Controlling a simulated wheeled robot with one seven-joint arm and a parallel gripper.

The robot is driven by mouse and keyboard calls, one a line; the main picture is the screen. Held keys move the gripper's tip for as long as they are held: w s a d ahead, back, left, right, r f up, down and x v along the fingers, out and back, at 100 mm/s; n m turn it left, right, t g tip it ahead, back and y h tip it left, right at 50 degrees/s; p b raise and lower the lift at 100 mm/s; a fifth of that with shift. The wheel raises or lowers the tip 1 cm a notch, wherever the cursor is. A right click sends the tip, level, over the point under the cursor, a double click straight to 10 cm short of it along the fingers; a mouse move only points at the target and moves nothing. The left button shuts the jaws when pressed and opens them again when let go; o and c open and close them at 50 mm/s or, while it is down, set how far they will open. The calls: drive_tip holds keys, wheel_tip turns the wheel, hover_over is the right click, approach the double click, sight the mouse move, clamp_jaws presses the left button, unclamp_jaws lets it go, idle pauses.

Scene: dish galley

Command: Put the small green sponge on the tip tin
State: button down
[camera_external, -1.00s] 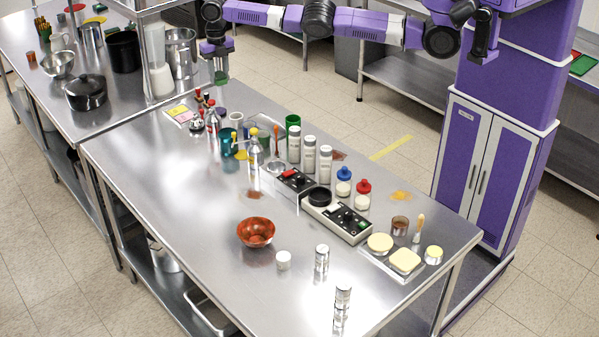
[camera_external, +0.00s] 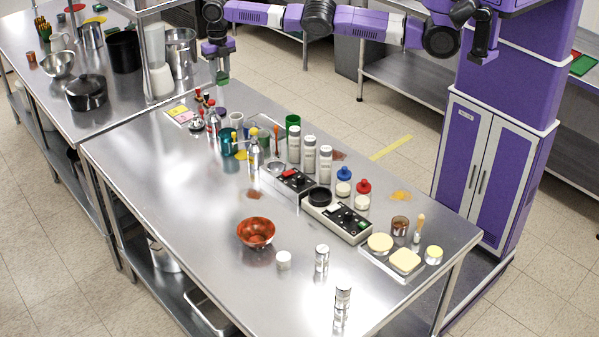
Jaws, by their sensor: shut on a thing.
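My gripper (camera_external: 221,70) hangs at the end of the arm, over the far left end of the long steel table. It is shut on a small green block, which I take to be the small green sponge (camera_external: 222,77). The sponge is held above table height, near the table's far edge, and is partly hidden by the fingers. I cannot tell which container is the tip tin; no label can be read at this size.
The steel table (camera_external: 180,205) holds a crowded row of bottles and cups along its far side. Several white-bodied canisters (camera_external: 309,155), a black-topped control box (camera_external: 336,217) and a red-brown bowl (camera_external: 256,233) stand there. A tall steel pot (camera_external: 181,52) is left of my gripper. The table's near left is bare.

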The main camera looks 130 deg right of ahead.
sight(222, 72)
drive_tip(key=shift+s+d+f, duration=0.25)
drive_tip(key=shift+s+f, duration=0.05)
drive_tip(key=shift+f, duration=0.15)
drive_tip(key=shift+s, duration=0.1)
drive_tip(key=shift+s+d+f+n, duration=0.15)
drive_tip(key=shift+s+f+n, duration=0.25)
drive_tip(key=shift+f, duration=0.15)
drive_tip(key=shift+d+n, duration=0.15)
drive_tip(key=shift+n, duration=0.15)
drive_tip(key=shift+d+f, duration=0.1)
drive_tip(key=shift+f, duration=0.05)
wheel_tip(222, 72, down, 17)
drive_tip(key=b, duration=1.8)
drive_tip(key=shift+b, duration=0.35)
drive_tip(key=shift+f+b, duration=0.45)
drive_tip(key=shift+f, duration=0.95)
